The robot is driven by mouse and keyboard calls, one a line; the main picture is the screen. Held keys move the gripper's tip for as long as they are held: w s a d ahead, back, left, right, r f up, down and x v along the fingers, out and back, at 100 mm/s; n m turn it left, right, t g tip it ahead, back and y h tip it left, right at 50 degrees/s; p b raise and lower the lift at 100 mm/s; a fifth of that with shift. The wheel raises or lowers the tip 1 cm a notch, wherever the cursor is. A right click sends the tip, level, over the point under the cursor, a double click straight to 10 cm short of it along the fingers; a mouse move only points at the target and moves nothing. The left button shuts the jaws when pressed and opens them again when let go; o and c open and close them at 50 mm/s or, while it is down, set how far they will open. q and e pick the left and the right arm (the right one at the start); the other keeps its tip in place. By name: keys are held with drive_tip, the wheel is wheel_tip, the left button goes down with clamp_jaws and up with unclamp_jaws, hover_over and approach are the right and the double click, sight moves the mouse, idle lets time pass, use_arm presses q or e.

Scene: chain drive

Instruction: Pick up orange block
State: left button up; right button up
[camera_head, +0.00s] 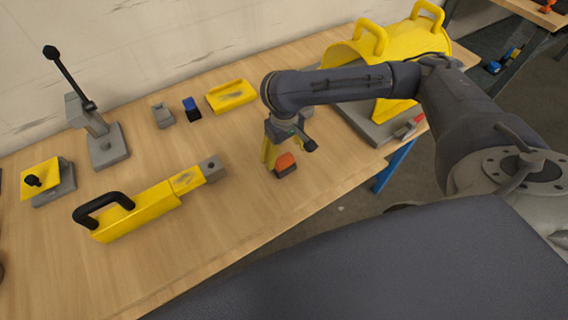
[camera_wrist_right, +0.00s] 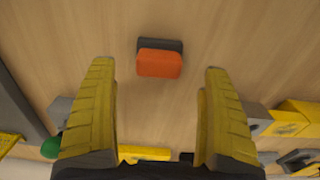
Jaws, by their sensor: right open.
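The orange block (camera_head: 285,162), with a dark grey lower part, lies on the wooden table near its front edge. It also shows in the right wrist view (camera_wrist_right: 159,63), ahead of the fingertips and roughly centred between them. My right gripper (camera_head: 271,160) is just to the left of the block in the head view, pointing down. In the right wrist view its two yellow fingers (camera_wrist_right: 159,68) are wide apart with nothing between them. The block appears apart from both fingers. My left gripper is not in view.
A yellow tool with a black handle (camera_head: 150,209) lies left of the block. A blue block (camera_head: 192,109), a small grey block (camera_head: 162,115) and a yellow tray (camera_head: 232,97) are behind. A large yellow cover (camera_head: 395,42) stands back right. The table between is clear.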

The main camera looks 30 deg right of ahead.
sight(284, 158)
drive_tip(key=shift+w+f, duration=0.2)
drive_tip(key=shift+f, duration=2.4)
drive_tip(key=c, duration=1.4)
drive_tip(key=shift+o, duration=0.2)
drive_tip(key=shift+r, duration=0.15)
